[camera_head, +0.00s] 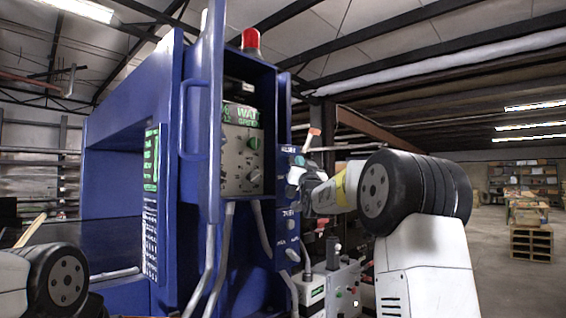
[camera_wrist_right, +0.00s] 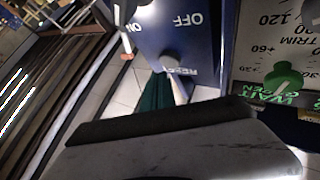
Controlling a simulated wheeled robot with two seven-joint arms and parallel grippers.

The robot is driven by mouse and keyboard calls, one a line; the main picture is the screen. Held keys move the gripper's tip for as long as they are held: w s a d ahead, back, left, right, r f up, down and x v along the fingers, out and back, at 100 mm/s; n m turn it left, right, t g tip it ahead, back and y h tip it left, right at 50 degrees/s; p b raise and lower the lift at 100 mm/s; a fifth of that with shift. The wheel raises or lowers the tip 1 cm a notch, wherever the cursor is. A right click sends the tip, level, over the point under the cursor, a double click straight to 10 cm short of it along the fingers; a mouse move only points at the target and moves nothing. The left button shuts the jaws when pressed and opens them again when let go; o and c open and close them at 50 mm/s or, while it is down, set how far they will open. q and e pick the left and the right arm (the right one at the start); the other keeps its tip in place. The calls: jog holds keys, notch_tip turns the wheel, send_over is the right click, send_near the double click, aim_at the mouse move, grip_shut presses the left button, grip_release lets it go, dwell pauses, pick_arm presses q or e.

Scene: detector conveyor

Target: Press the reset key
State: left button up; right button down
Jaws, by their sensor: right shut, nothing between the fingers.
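The reset key shows in the right wrist view as a round grey knob (camera_wrist_right: 172,61) beside the upside-down RESET lettering on the blue switch panel (camera_wrist_right: 190,42). In the head view this narrow blue panel (camera_head: 284,246) stands at the right edge of the machine, and I cannot single out the key there. My right gripper (camera_head: 305,196) is shut and empty, with its tip close to the panel's front. In the wrist view the gripper (camera_wrist_right: 165,115) lies just below the key; contact cannot be told. Only part of my left arm shows at lower left, without its gripper.
An orange-tipped lever (camera_head: 313,133) sticks out at the panel's top, above my right gripper. A grey dial box (camera_head: 232,172) with green knobs sits in the blue machine (camera_head: 173,90), left of the panel. Cables hang below.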

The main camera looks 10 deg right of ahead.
jog(key=shift+s+d, duration=0.75)
jog(key=shift+s, duration=0.25)
jog(key=shift+s+d, duration=0.75)
jog(key=shift+s, duration=0.2)
